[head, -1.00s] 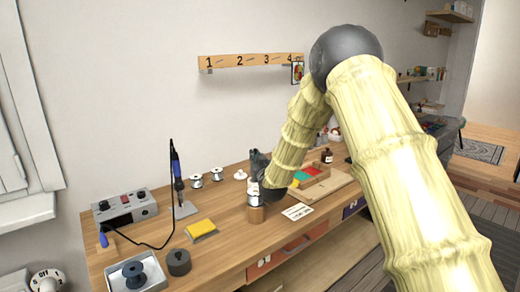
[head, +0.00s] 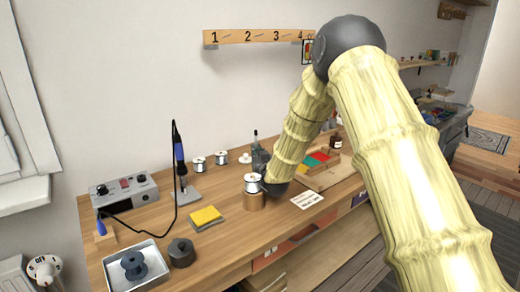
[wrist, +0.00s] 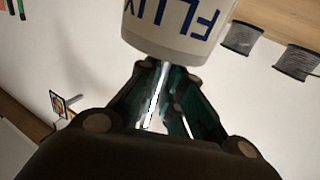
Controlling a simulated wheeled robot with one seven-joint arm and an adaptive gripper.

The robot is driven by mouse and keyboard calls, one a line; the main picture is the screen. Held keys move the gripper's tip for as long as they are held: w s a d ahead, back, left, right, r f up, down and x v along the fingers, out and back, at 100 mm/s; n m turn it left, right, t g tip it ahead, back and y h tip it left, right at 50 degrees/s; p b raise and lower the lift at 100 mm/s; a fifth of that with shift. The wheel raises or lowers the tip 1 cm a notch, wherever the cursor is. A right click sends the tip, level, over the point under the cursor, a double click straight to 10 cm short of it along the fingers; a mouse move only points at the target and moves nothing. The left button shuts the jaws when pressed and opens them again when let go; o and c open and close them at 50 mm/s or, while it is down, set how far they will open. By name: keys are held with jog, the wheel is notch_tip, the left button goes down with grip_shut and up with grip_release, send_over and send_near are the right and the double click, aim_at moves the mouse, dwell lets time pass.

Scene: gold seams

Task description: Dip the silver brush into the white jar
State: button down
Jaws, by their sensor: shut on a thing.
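My gripper (wrist: 165,105) is shut on the silver brush (wrist: 152,112), a thin bright shaft between its dark green fingers in the wrist view. The white jar (wrist: 165,30), with blue lettering, appears inverted at the top of that view, just beyond the fingertips. The brush's far end reaches the jar's near edge in the picture. I cannot tell whether its tip is inside.
More spools (head: 199,163) stand behind left. A soldering iron (head: 178,152), yellow sponge (head: 206,216) and metal tray (head: 135,268) are left. A coloured box (head: 320,158) is right.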

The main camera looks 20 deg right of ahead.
jog(key=shift+s+d+f, duration=0.25)
jog(key=shift+s+f, duration=0.1)
jog(key=shift+f, duration=0.2)
jog(key=s+r, duration=0.1)
jog(key=s+d+r, duration=0.1)
jog(key=shift+r, duration=0.3)
jog(key=shift+a, duration=0.35)
jog(key=shift+d+r, duration=0.1)
jog(key=shift+d, duration=0.05)
jog(key=shift+f, duration=0.4)
dwell(1.0)
dwell(0.5)
notch_tip(320, 180, up, 6)
jog(key=p, duration=0.2)
jog(key=shift+p, duration=0.3)
dwell(0.3)
